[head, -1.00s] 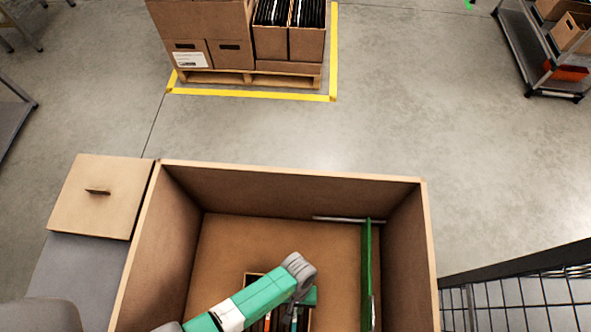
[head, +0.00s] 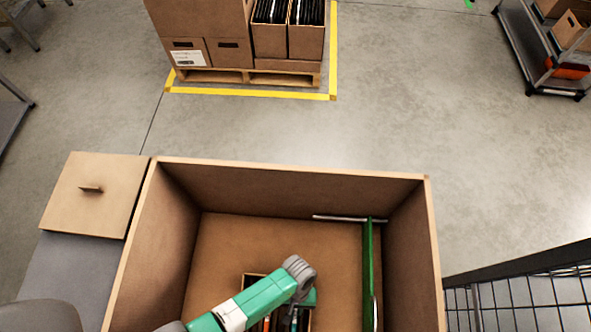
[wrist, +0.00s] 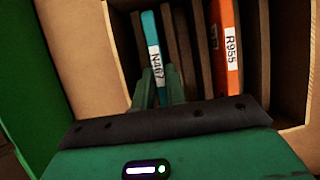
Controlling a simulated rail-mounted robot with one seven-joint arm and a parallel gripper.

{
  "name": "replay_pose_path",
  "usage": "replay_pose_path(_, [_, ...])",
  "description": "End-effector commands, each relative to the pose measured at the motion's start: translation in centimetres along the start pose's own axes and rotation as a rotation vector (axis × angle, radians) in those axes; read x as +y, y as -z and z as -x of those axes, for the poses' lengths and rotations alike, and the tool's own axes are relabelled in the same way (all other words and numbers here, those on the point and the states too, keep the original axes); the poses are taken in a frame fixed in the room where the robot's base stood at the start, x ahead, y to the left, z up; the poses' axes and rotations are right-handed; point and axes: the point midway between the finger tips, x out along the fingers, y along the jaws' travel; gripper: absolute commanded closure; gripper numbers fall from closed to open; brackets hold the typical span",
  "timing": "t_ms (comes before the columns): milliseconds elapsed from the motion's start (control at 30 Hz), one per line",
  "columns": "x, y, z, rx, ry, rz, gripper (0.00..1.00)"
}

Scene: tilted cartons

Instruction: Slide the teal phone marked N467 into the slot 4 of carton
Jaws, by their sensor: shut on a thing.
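The teal phone marked N467 (wrist: 152,42) stands on edge between the dividers of the carton (wrist: 114,45) in the wrist view. My gripper (wrist: 158,88) is shut on its near end, the fingers on both sides below the label. How deep the phone sits is hidden by the fingers, and I cannot read a slot number. An orange phone marked R955 (wrist: 225,50) stands in a slot to the right. In the head view the carton (head: 246,290) is mostly covered by my arm.
A big open brown box (head: 290,170) surrounds the carton, its walls close on the sides. A green upright panel (head: 368,270) stands to the right of the carton. A lid-like board (head: 92,200) lies outside at left.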

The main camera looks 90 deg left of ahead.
Motion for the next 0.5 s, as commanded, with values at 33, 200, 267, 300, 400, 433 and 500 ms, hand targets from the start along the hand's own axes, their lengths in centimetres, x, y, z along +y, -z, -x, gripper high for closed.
replay_pose_path(33, [0.01, 0.0, 0.0, 0.0, 0.0, 0.0, 1.0])
replay_pose_path(200, [0.01, 0.06, -0.12, 0.0, 0.0, 0.0, 1.0])
replay_pose_path(267, [0.01, 0.09, -0.2, 0.0, 0.0, 0.0, 1.0])
replay_pose_path(300, [0.01, 0.11, -0.24, 0.0, 0.0, 0.0, 1.0])
replay_pose_path(400, [0.0, 0.15, -0.36, 0.0, 0.0, 0.0, 1.0])
replay_pose_path(433, [0.0, 0.17, -0.39, 0.0, 0.0, 0.0, 1.0])
replay_pose_path(500, [0.0, 0.2, -0.48, 0.0, 0.0, 0.0, 1.0])
